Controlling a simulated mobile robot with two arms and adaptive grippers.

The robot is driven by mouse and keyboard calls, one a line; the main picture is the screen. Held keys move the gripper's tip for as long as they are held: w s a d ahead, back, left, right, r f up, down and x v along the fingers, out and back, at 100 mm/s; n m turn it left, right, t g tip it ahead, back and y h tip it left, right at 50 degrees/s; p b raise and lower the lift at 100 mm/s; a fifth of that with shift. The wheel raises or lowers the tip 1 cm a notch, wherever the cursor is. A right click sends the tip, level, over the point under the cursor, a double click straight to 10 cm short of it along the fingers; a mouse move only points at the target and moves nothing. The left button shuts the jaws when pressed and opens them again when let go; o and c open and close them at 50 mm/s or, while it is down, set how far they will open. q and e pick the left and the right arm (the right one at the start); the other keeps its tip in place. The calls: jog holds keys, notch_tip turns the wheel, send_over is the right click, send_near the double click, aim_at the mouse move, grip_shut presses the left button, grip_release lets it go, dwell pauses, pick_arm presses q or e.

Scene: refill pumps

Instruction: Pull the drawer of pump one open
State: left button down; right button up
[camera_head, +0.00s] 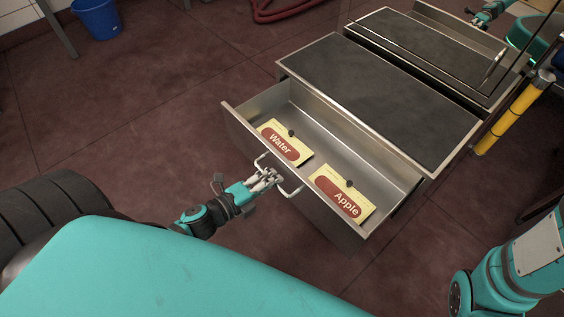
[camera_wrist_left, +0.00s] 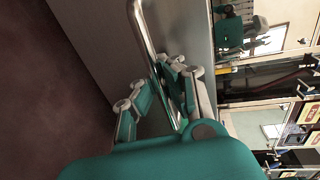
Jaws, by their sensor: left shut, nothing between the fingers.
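The metal drawer (camera_head: 392,205) stands pulled out of a low cabinet with a dark top (camera_head: 380,95). Inside lie two yellow cards with red labels, a "Water" card (camera_head: 285,143) and an "Apple" card (camera_head: 342,195). My left gripper (camera_head: 268,178) is at the bar handle (camera_head: 291,191) on the drawer's front. Its fingers are closed with nothing between them. In the left wrist view the fingers (camera_wrist_left: 168,82) are beside the handle bar (camera_wrist_left: 143,32); I cannot tell whether they touch it. My right gripper is out of view.
A yellow cylinder (camera_head: 508,118) stands by the cabinet's right side. A blue bucket (camera_head: 96,18) and a red hose (camera_head: 285,8) are at the back. A similar drawer and teal parts at the top right look like a reflection. The floor left of the drawer is clear.

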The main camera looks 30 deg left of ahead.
pick_arm(q)
jog(key=shift+s, duration=0.35)
jog(key=c, duration=2.1)
grip_release()
jog(key=o, duration=0.7)
jog(key=shift+a, duration=0.1)
jog(key=shift+v, duration=6)
